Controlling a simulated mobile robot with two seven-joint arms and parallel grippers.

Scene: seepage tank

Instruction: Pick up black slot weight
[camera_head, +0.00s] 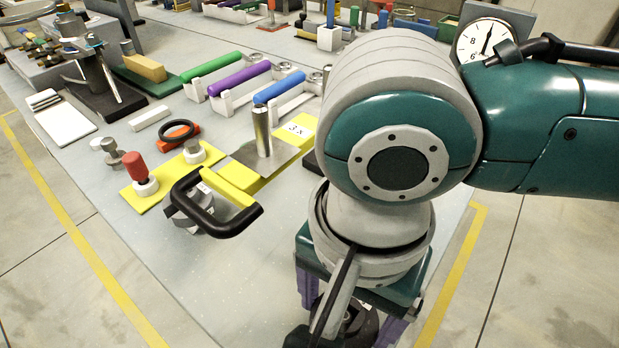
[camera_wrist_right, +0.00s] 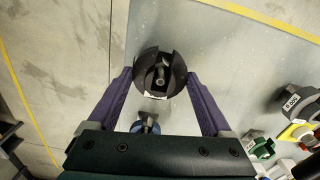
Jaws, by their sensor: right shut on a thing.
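The black slot weight (camera_wrist_right: 151,82) is a dark round disc with a slot and a metal piece in its middle. In the right wrist view it sits between the purple fingers of my right gripper (camera_wrist_right: 160,74), which is shut on it. In the head view the black slot weight (camera_head: 364,328) shows partly at the bottom, below my right gripper (camera_head: 350,308), with my wrist covering much of it. I cannot tell whether it touches the table or hangs just above it. My left gripper is in neither view.
The table's front left is clear.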

